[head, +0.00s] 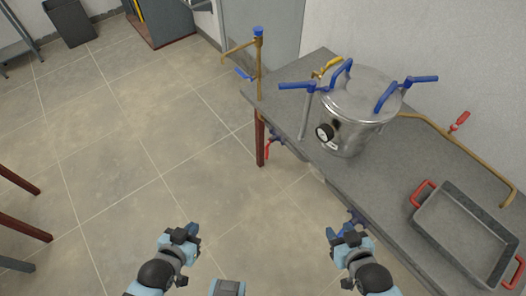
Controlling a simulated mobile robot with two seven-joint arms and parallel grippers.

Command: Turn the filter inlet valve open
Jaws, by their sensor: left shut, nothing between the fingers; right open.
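A steel filter pot (352,125) with blue clamp handles, a lid and a pressure gauge stands on the grey bench. Several valves show; I cannot tell which one is the filter inlet. A blue lever (243,74) sits on the brass standpipe at the bench's far left end. A yellow lever (329,66) is behind the pot. A red lever (460,121) is on the brass pipe to the right. My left gripper (183,232) is shut and empty over the floor. My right gripper (344,234) is open, near the bench's front edge, apart from these valves.
A grey tray (463,236) with red handles lies on the bench at right. A red-handled valve (270,145) hangs below the bench by its red-brown leg (260,140). The tiled floor (130,140) to the left is clear. A dark bin (70,22) stands far back.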

